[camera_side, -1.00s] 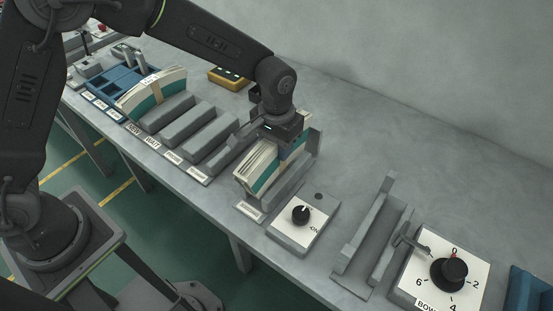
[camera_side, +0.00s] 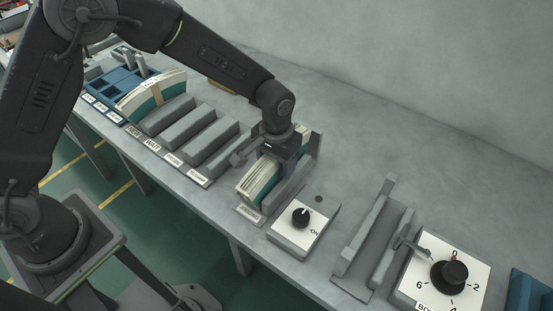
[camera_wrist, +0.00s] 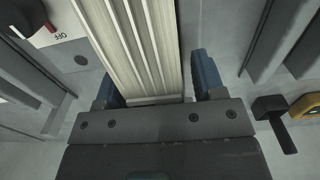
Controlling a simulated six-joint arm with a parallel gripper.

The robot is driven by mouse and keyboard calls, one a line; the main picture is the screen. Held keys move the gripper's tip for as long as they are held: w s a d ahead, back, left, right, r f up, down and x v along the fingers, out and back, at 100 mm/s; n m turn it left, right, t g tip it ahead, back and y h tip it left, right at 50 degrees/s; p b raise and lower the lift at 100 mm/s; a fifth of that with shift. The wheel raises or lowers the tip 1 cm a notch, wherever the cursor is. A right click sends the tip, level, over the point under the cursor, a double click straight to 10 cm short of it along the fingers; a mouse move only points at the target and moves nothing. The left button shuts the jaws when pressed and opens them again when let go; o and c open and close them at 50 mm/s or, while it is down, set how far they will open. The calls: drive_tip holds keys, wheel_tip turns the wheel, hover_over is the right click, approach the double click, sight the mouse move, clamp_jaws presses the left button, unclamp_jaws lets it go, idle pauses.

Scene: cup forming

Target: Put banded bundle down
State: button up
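The banded bundle (camera_side: 262,183) is a curved stack of cream and teal sheets. It sits low in the grey holder (camera_side: 290,187) left of the ON knob box in the side view. My gripper (camera_side: 283,150) is down around the far part of the bundle and hides some of it. In the wrist view the pale ridged edge of the bundle (camera_wrist: 135,45) runs between the two blue-grey fingers (camera_wrist: 155,85). A narrow gap shows beside the right finger, so the gripper looks open around the bundle. The band is not clearly visible.
Several empty grey slots (camera_side: 205,138) with labels lie left of the holder, then another bundle (camera_side: 150,97) and a blue tray (camera_side: 107,90). Right are a knob box (camera_side: 303,229), a grey rail fixture (camera_side: 362,245) and a dial panel (camera_side: 445,275).

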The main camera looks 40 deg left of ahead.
drive_tip(key=shift+r, duration=0.1)
wheel_tip(320, 180, up, 12)
drive_tip(key=shift+r, duration=0.15)
idle(0.5)
drive_tip(key=s+a+r+t, duration=0.2)
drive_tip(key=s+a+r, duration=0.3)
drive_tip(key=a+r, duration=0.15)
drive_tip(key=s+a+r+t, duration=0.1)
drive_tip(key=s+a, duration=0.3)
drive_tip(key=s, duration=0.4)
drive_tip(key=s+a+r+t, duration=0.2)
drive_tip(key=s+a, duration=0.3)
drive_tip(key=s, duration=0.3)
drive_tip(key=shift+s+r+t, duration=0.3)
drive_tip(key=shift+s+r, duration=0.05)
drive_tip(key=shift+r, duration=0.1)
idle(1.6)
